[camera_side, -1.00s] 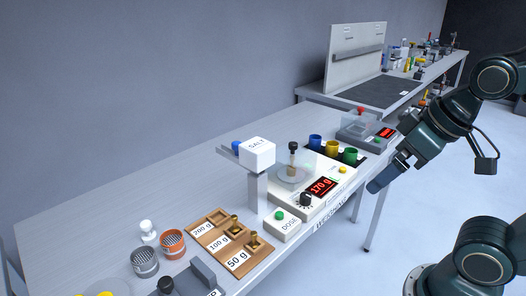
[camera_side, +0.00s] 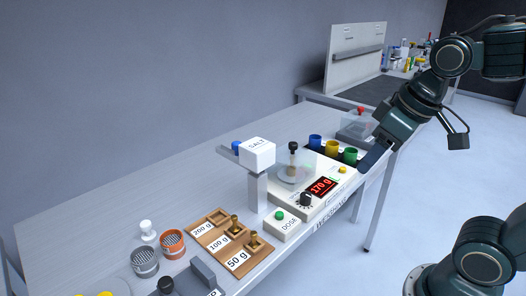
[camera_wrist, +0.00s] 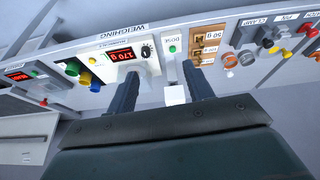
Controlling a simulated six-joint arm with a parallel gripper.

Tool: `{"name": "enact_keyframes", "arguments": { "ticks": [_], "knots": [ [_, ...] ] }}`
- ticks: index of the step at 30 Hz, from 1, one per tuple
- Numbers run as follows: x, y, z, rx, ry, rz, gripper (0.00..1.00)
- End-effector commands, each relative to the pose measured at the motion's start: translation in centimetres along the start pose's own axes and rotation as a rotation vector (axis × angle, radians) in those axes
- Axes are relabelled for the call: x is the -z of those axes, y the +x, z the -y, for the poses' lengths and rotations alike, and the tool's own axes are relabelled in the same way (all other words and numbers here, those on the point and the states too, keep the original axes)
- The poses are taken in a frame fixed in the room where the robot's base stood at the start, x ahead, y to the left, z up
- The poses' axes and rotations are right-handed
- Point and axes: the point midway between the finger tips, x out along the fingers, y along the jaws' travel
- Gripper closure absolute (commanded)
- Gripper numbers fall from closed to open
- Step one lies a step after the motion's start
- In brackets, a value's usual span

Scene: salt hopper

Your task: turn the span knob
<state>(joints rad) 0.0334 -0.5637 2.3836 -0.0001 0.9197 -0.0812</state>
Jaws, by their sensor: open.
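A white scale (camera_side: 318,205) shows 170 g on its red display (camera_side: 323,187). A black round knob (camera_side: 305,200) with marks around it sits beside the display; it also shows in the wrist view (camera_wrist: 146,51). I cannot read a span label on it. My gripper (camera_side: 366,166) is to the right of the scale, apart from the knob. In the wrist view my gripper (camera_wrist: 159,76) is open with nothing held; its two fingers point at the bench front. A dark-topped item (camera_side: 293,157) stands on the round pan (camera_side: 296,173).
A white salt hopper (camera_side: 257,153) on a post stands left of the scale, above a dose box (camera_side: 283,225) with a green button. Blue, yellow and green cups (camera_side: 332,147) stand behind the scale. A wooden weight tray (camera_side: 212,231) lies at the left front.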

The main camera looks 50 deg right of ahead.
Motion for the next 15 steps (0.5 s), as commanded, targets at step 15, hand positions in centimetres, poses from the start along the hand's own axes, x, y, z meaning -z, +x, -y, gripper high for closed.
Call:
{"name": "enact_keyframes", "arguments": {
  "ticks": [15],
  "knots": [
    [7.6,5.2,-2.9,0.010,-0.100,0.195,0.48]
  ]
}}
